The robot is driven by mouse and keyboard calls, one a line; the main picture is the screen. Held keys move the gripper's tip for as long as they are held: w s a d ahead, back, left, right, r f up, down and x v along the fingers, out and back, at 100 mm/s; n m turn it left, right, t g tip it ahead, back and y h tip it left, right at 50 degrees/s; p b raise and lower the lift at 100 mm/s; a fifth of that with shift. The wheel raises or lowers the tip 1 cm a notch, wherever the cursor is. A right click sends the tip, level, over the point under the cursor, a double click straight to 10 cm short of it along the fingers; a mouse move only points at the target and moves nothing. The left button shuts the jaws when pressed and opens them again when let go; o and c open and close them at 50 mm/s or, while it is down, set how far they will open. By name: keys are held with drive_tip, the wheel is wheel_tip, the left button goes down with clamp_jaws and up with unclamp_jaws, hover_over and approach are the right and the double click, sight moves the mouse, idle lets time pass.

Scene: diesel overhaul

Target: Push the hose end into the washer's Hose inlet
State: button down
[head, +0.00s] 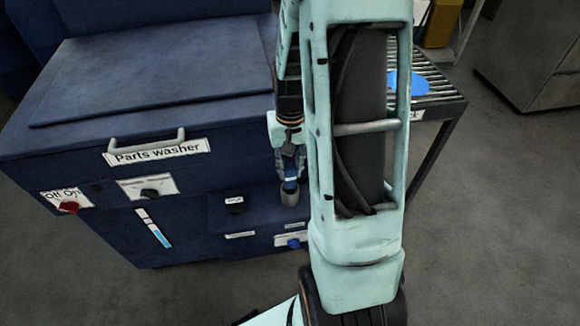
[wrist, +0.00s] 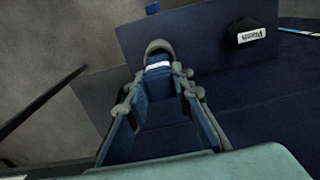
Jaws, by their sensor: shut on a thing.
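My gripper (head: 290,176) points down over the low ledge at the front right of the blue parts washer (head: 100,120). It is shut on the hose end (head: 290,195), a grey rounded piece. In the wrist view the hose end (wrist: 158,48) shows beyond the fingertips of my gripper (wrist: 158,72), with a white band near the fingers. I cannot tell whether it touches the washer. Small labels on the washer's low front are too small to read, and I cannot make out the Hose inlet for sure.
A black labelled cap (head: 234,206) stands left of the gripper; it also shows in the wrist view (wrist: 247,36). A blue knob (head: 293,243) is on the low front. A roller table (head: 440,92) with a blue item (head: 408,82) stands at right. Floor is clear in front.

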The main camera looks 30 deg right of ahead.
drive_tip(key=shift+f, duration=0.35)
drive_tip(key=c, duration=1.6)
unclamp_jaws()
drive_tip(key=shift+r, duration=0.1)
